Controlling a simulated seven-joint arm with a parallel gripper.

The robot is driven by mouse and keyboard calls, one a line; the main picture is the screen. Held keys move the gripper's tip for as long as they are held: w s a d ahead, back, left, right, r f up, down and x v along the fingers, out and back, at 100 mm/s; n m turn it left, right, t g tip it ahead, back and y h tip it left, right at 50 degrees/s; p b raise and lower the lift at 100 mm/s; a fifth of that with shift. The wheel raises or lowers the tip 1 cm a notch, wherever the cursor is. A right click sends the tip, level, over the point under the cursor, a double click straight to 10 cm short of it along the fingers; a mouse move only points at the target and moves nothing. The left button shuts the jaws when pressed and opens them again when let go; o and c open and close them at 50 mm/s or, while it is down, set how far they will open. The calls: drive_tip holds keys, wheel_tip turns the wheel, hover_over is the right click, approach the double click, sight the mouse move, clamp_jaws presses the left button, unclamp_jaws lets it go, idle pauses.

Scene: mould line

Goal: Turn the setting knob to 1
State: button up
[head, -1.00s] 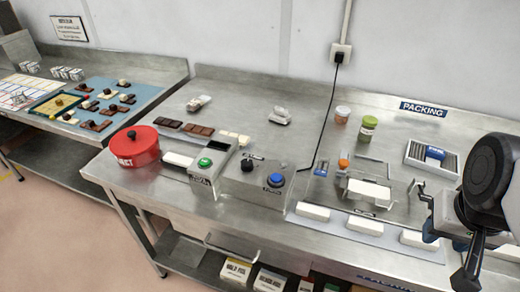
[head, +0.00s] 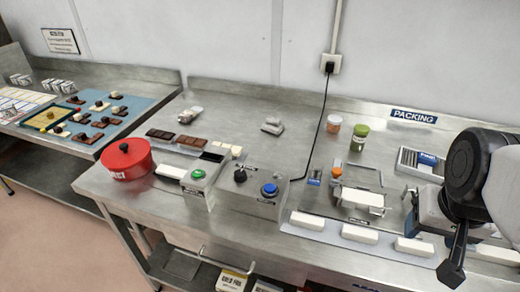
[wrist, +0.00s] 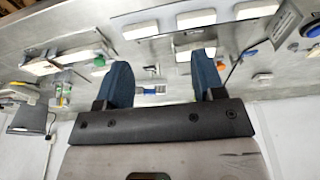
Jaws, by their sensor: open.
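The setting knob (head: 240,175) is a small black knob on top of a grey metal box (head: 252,203) in the head view, left of a blue button (head: 269,189). Its pointer direction and the scale marks are too small to read. My gripper shows in the wrist view (wrist: 163,78) as two blue-padded fingers, open with nothing between them. In the head view my arm is at the far right, over the packing area, well away from the knob. The wrist view shows a blue button (wrist: 312,30) at its upper right edge; I cannot make out the knob there.
A green button (head: 198,174) on another box and a red pot (head: 127,159) stand left of the knob box. White blocks (head: 360,233), a metal fixture (head: 360,188) and jars (head: 359,138) lie between it and my arm. A black cable runs behind the box.

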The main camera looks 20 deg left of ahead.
drive_tip(key=w+a, duration=0.7)
drive_tip(key=m+g, duration=0.2)
approach(240, 174)
drive_tip(key=shift+w+d+f+y, duration=0.3)
drive_tip(key=shift+d+f, duration=0.3)
drive_tip(key=shift+d, duration=0.1)
drive_tip(key=shift+a+f, duration=0.2)
drive_tip(key=shift+a, duration=0.35)
drive_tip(key=shift+f, duration=0.1)
drive_tip(key=shift+a+f, duration=0.15)
drive_tip(key=shift+f, duration=3.6)
